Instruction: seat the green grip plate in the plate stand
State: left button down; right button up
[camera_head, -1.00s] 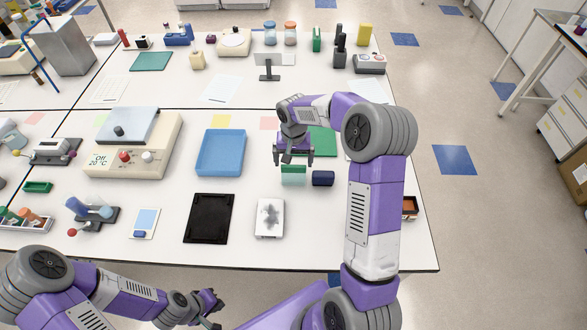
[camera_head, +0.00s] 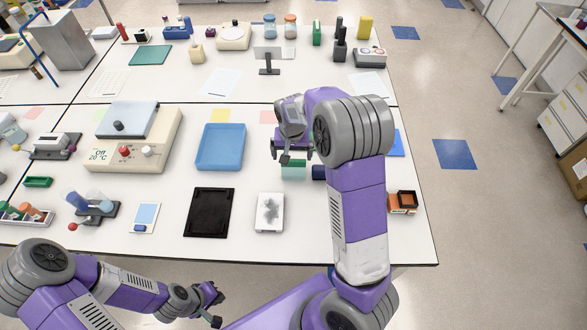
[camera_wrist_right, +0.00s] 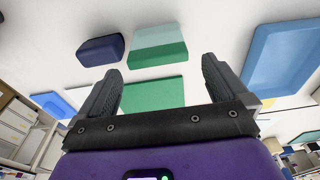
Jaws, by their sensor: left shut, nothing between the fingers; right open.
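The green grip plate appears to be the two-tone green block (camera_head: 293,172), pale on one face, on the near table; it also shows in the right wrist view (camera_wrist_right: 160,50). My right gripper (camera_head: 291,153) is open and empty above and just beyond it; its two fingers (camera_wrist_right: 160,82) stand wide apart in the wrist view, with the block ahead of them. My left gripper (camera_head: 216,306) is shut and empty, low at the table's front edge. I cannot tell for sure which item is the plate stand; a black flat frame (camera_head: 209,214) lies left of centre.
A dark blue block (camera_wrist_right: 102,48) sits beside the green one. A flat green mat (camera_wrist_right: 152,94) lies behind it. A blue tray (camera_head: 221,147), a white block (camera_head: 269,212) and an orange-and-black box (camera_head: 403,202) stand around. White table is bare between them.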

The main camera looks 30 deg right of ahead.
aim_at(293, 160)
jog(key=f, duration=0.7)
jog(key=shift+w+d+f, duration=0.1)
jog(key=shift+w+d, duration=0.25)
jog(key=shift+d, duration=0.05)
jog(key=shift+c, duration=0.5)
jog(key=c, duration=0.8)
